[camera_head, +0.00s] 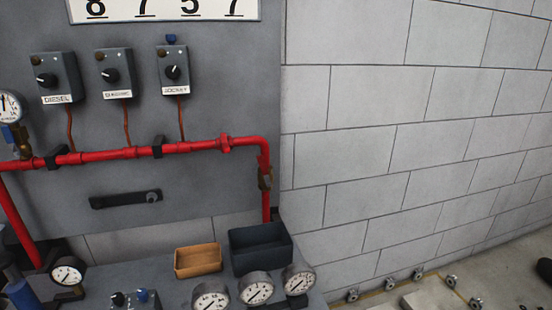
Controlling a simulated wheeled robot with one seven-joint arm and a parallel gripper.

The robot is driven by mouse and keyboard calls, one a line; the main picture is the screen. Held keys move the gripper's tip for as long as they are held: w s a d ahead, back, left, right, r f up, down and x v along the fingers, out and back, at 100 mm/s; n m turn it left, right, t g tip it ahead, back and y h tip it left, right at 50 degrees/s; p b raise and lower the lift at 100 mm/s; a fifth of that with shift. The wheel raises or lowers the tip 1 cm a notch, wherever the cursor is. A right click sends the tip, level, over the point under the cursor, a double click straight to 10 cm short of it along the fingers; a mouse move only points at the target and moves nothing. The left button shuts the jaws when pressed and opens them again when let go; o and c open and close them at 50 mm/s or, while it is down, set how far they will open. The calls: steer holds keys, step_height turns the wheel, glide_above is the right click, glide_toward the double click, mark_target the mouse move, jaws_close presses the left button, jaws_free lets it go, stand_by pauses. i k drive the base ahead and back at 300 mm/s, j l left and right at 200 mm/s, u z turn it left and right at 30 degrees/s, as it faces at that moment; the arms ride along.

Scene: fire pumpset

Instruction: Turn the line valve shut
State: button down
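A red pipe (190,147) runs across the grey panel and bends down at the right. A dark brass-coloured fitting (265,179) sits on its vertical right leg; it looks like a valve body, but I cannot make out a handle or its position. At the left edge, a brass fitting with a blue part (12,136) sits under a pressure gauge (9,106), where the pipe runs. No label tells which of these is the line valve. My gripper is not in view.
Three switch boxes, one labelled DIESEL (54,78), hang above the pipe. Below stand an orange bin (198,262), a dark bin (261,249) and several gauges (257,289) on a grey bench. A dark bar (125,200) is mounted on the panel. Block wall (390,130) at right.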

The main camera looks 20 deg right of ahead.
mark_target(261, 161)
steer(key=i+l, duration=0.3)
steer(key=l, duration=0.15)
steer(key=i+l, duration=0.3)
steer(key=l, duration=0.2)
steer(key=i+l, duration=0.3)
steer(key=l, duration=0.15)
steer(key=u, duration=0.05)
